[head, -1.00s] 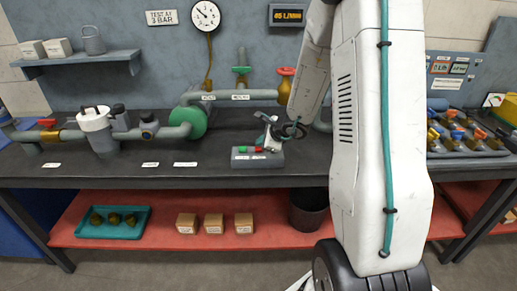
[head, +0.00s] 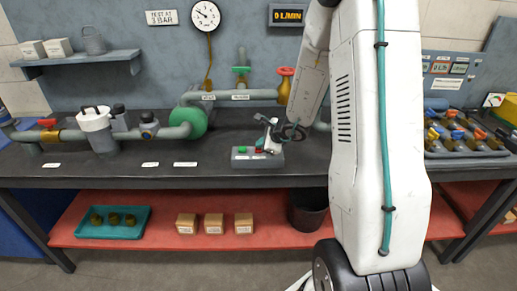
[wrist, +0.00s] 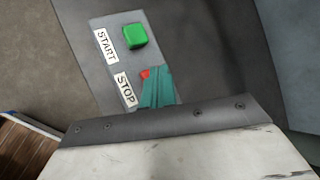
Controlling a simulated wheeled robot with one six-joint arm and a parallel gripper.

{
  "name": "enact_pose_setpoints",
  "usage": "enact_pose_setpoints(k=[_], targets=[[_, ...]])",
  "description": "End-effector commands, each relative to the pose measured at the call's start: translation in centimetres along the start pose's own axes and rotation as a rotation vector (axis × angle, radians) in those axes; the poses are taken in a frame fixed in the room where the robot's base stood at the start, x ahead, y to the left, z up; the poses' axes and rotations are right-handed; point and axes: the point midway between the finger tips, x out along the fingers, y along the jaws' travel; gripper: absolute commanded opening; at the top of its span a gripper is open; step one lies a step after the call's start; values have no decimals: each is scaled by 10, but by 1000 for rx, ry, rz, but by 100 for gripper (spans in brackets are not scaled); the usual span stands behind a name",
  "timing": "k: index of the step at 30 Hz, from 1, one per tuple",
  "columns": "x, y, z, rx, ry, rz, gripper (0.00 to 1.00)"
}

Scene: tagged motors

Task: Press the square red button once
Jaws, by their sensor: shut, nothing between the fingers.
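The grey control box (head: 257,163) sits on the dark bench in the head view. In the wrist view it carries a square green button (wrist: 135,36) beside a START label and a red button (wrist: 145,74) beside a STOP label. The teal fingertips of my gripper (wrist: 157,86) are shut and empty, right over the red button, hiding most of it. I cannot tell whether they touch it or how far it is pressed. In the head view my gripper (head: 268,143) points down at the red end of the box.
The wall display (head: 290,15) reads 0 L/MIN. A round gauge (head: 205,15) hangs left of it. Pipework with a green pump (head: 190,121) runs behind the box. A tray of valves (head: 465,140) stands at the right.

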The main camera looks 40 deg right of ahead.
Motion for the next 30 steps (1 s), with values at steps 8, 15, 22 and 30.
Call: enact_pose_setpoints(k=[8,15,22,30], targets=[[1,1,-1,0,1,1,0],[-2,-2,2,-2,1,0,0],[-11,-8,8,-1,0,0,0],[-12,-8,8,-1,0,0,0]])
